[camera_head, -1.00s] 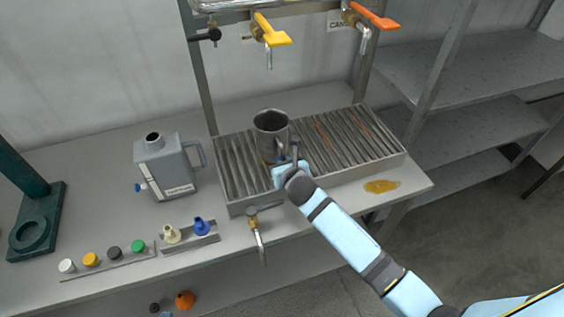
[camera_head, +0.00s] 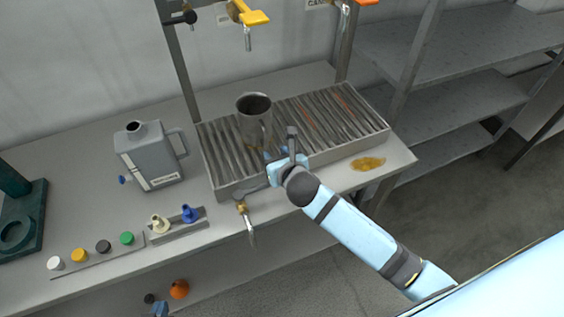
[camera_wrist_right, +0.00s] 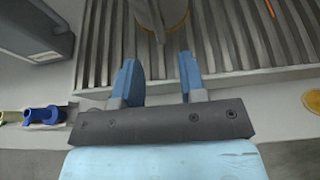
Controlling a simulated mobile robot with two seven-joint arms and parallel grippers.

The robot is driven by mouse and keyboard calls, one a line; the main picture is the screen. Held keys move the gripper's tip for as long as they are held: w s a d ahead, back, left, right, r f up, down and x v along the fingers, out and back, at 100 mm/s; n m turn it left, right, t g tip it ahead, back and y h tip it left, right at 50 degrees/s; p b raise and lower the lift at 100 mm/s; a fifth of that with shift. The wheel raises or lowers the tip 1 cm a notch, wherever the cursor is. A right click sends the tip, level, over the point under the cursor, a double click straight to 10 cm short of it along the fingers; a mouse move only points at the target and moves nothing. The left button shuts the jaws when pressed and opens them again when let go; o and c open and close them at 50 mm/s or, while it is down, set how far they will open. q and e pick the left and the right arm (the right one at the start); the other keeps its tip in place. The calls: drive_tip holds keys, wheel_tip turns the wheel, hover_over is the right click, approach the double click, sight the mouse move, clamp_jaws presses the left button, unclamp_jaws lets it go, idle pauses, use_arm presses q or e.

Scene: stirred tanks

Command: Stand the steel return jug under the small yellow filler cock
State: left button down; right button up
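The steel jug (camera_head: 254,120) stands upright on the slatted drip grate, its handle towards my right gripper. The yellow-levered cock (camera_head: 250,16) hangs on the pipe above and behind it, its spout pointing down; from this angle I cannot tell whether the jug's mouth is exactly beneath. My right gripper (camera_head: 277,156) is just in front of the jug. In the right wrist view its two blue fingers (camera_wrist_right: 160,80) are apart with nothing between them, and the jug's lower part (camera_wrist_right: 172,14) is beyond the tips.
The drip grate (camera_head: 222,168) has free slats to the right. A grey canister (camera_head: 150,158) stands to its left. Coloured caps and funnels line the front left. A brass tap (camera_head: 242,208) juts from the front. A yellow spill (camera_head: 368,163) lies at the right.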

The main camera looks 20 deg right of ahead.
drive_tip(key=s+d+f+m+g+y, duration=0.1)
drive_tip(key=s+f+m, duration=0.5)
drive_tip(key=s+m, duration=0.5)
drive_tip(key=s+f+m+g+y, duration=0.1)
drive_tip(key=s+f+m, duration=0.6)
drive_tip(key=m, duration=1.5)
drive_tip(key=s, duration=0.5)
drive_tip(key=shift+d+g+y, duration=0.3)
drive_tip(key=shift+d+y, duration=0.1)
drive_tip(key=shift+c, duration=0.5)
